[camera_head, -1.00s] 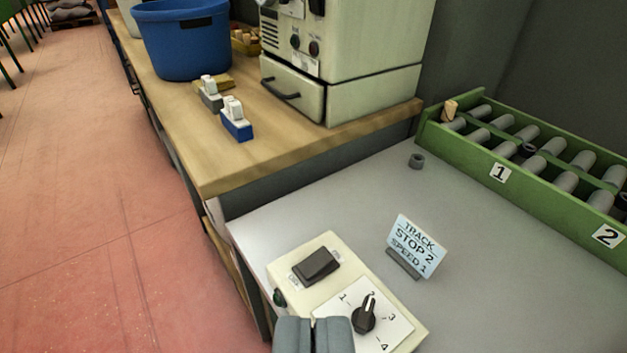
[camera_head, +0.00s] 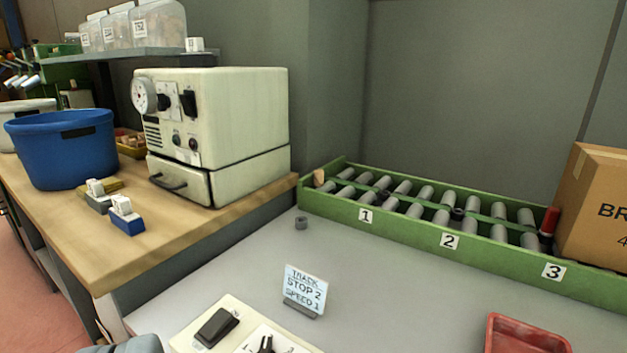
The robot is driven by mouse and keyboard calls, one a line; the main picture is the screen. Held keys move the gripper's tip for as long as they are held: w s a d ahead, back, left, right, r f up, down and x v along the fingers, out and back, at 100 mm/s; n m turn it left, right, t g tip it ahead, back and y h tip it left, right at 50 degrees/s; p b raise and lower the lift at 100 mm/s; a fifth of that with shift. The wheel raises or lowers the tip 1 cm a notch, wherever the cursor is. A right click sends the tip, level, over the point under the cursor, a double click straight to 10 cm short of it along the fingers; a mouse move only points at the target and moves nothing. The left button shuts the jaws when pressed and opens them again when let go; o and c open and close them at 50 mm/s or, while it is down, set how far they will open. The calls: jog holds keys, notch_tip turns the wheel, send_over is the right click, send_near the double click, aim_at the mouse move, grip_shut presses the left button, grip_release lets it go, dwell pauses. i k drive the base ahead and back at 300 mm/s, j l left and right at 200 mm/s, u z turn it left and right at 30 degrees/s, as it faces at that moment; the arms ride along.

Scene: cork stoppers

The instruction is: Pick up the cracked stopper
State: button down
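A small tan cork-like piece (camera_head: 319,178) sits at the left end of the green roller track, near the marker 1. It is too small to tell whether it is a stopper or has a crack. No other stopper can be made out clearly. Only the grey top of my gripper (camera_head: 125,346) shows at the bottom left edge, far from the tan piece. Its fingertips are cut off, so its opening cannot be judged.
The green roller track (camera_head: 450,241) runs along the grey table to a cardboard box (camera_head: 597,205). A wooden bench (camera_head: 150,245) holds a blue tub (camera_head: 62,150) and a cream machine (camera_head: 245,120).

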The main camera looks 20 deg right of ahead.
aim_at(319, 174)
jog(key=i+j+z, duration=0.1)
jog(key=z, duration=0.6)
jog(key=i+j+z, duration=0.2)
jog(key=j, duration=0.15)
jog(key=i+j+z, duration=0.15)
jog(key=j, duration=0.2)
jog(key=j+z, duration=0.2)
jog(key=j, duration=0.15)
jog(key=i+j+z, duration=0.15)
jog(key=j, duration=0.25)
jog(key=i+j, duration=0.1)
jog(key=j, duration=0.45)
